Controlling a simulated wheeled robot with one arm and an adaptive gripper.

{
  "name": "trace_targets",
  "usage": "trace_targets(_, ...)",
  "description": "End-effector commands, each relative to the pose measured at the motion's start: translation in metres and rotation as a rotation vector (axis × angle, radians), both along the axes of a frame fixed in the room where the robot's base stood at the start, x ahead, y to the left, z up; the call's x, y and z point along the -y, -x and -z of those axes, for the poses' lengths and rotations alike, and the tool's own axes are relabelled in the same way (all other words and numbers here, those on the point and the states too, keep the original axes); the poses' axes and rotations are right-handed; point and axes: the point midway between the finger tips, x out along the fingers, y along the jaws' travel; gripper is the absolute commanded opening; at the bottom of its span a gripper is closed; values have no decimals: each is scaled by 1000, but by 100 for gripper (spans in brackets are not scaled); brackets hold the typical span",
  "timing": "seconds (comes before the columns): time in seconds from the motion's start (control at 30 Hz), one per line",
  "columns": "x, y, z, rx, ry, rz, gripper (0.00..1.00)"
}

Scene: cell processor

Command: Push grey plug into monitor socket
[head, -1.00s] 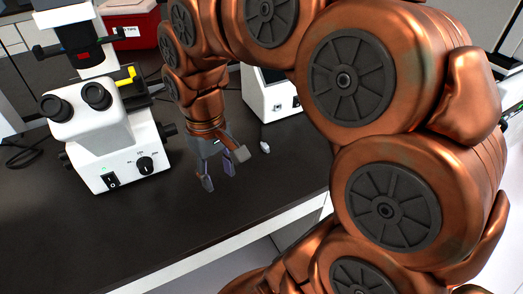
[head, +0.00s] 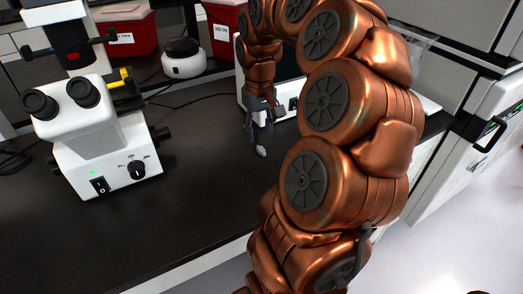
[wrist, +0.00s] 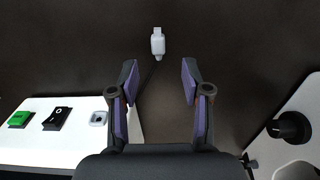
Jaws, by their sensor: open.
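The small light grey plug (head: 261,151) lies on the dark bench top, just below my gripper in the head view. In the wrist view the plug (wrist: 158,45) lies beyond and between the fingertips, apart from them. My gripper (head: 259,133) is open and empty above the bench; its two purple-grey fingers (wrist: 160,75) are spread. A white box (head: 287,92), apparently the monitor, stands behind my gripper, partly hidden by my arm. In the wrist view its panel (wrist: 60,145) carries a green switch, a black switch and a small grey port (wrist: 98,118) that looks like the socket.
A white microscope (head: 100,140) stands at the left of the bench; its black knob (wrist: 289,128) shows at lower right in the wrist view. Red boxes (head: 128,33) and a small white device (head: 183,60) stand behind. The bench between microscope and plug is clear.

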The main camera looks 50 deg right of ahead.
Motion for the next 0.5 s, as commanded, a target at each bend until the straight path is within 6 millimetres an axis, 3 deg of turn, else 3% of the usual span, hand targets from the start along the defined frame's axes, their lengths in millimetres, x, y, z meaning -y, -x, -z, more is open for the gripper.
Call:
trace_targets(0.17, 1, -1, 8, 1, -1, 1, 48)
trace_targets(0.5, 4, -3, 47, 0, 0, 1, 48)
